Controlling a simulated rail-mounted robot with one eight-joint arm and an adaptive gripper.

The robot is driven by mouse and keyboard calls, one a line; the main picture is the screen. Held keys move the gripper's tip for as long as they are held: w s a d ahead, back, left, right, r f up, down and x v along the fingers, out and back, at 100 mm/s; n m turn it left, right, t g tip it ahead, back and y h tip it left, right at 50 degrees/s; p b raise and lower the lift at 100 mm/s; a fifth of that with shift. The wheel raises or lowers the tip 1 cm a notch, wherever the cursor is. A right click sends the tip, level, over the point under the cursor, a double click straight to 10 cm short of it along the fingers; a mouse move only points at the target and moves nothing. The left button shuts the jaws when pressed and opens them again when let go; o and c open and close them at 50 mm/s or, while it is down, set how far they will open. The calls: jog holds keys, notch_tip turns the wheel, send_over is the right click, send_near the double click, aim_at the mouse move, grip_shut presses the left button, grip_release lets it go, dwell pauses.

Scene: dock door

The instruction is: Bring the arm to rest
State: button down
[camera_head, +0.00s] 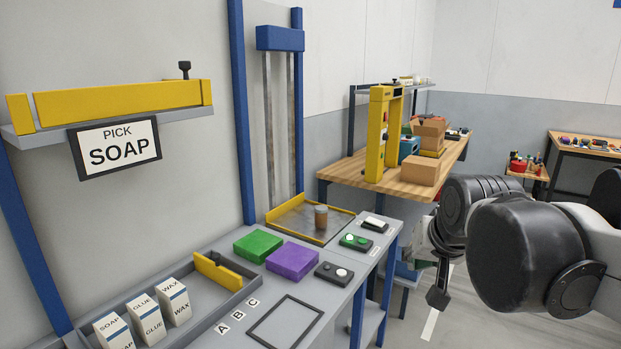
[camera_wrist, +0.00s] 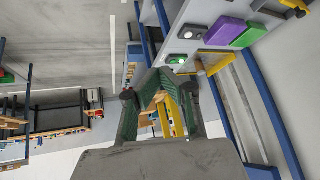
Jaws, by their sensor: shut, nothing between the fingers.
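My gripper (camera_head: 437,296) hangs at the right of the head view, out over the floor beside the grey bench (camera_head: 230,340). Its fingers are shut and empty, pointing down and away from the bench top. In the wrist view my gripper (camera_wrist: 160,76) fills the lower middle, with its dark green fingers in front of a far background. It touches nothing that I can see. My dark arm covers part of the right side of the head view.
The bench holds a green block (camera_head: 258,246), a purple block (camera_head: 292,260), button boxes (camera_head: 334,273), a yellow-edged tray (camera_head: 284,214) with an amber jar (camera_head: 321,217), and white cartons (camera_head: 173,303). A wooden table (camera_head: 340,171) with cardboard boxes (camera_head: 423,171) stands behind. Floor shows below my gripper.

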jog(key=s+f+n, duration=0.1)
jog(key=s+f, duration=0.3)
jog(key=s, duration=0.3)
jog(key=s+f+n, duration=0.1)
jog(key=s+f, duration=0.2)
jog(key=s, duration=0.5)
jog(key=shift+f+g, duration=0.3)
jog(key=shift+f, duration=0.05)
